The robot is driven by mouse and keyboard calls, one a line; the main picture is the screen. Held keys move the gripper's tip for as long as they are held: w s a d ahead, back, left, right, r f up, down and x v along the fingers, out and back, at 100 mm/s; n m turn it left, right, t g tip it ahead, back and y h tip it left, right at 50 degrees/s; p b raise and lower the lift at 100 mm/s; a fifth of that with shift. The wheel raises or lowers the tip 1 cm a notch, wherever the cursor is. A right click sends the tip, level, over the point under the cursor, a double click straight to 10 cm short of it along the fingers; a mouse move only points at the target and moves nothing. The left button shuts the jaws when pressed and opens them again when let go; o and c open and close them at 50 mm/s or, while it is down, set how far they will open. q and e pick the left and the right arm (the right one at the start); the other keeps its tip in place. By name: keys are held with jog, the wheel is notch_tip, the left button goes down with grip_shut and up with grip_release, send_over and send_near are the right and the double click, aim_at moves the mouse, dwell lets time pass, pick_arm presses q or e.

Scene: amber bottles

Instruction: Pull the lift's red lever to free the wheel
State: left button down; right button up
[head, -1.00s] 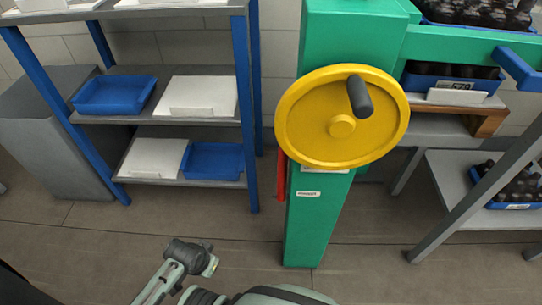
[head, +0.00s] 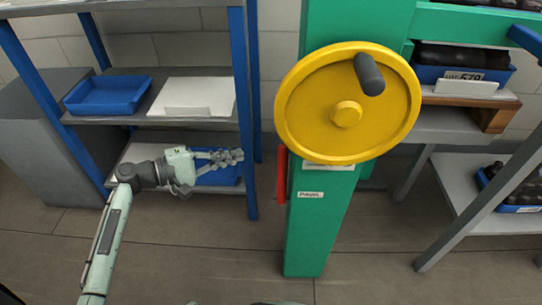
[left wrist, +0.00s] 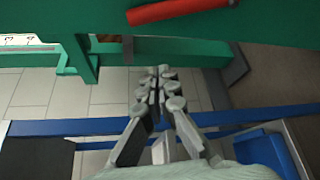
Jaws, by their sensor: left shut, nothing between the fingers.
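The red lever (head: 281,175) hangs upright on the left side of the green lift column (head: 318,235), just below the yellow wheel (head: 310,110). The wheel has a dark handle (head: 369,74) at its upper right. My left gripper (head: 238,156) is shut and empty, left of the lever and apart from it, pointing right. In the left wrist view the closed fingertips (left wrist: 162,75) sit below the red lever (left wrist: 180,9), which crosses the top against green metal (left wrist: 185,50). The lever's upper end is hidden behind the wheel in the head view. My right gripper is not in view.
To the right of the lift are a grey rack (head: 470,200) and blue crates of dark bottles (head: 460,75).

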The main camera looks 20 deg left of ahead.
aim_at(282, 173)
pick_arm(q)
jog(key=w+d+p, duration=0.1)
jog(key=w+d, duration=0.2)
jog(key=d, duration=0.5)
jog(key=shift+w+d+f, duration=0.25)
jog(key=shift+w+d, duration=0.05)
jog(key=shift+d, duration=0.1)
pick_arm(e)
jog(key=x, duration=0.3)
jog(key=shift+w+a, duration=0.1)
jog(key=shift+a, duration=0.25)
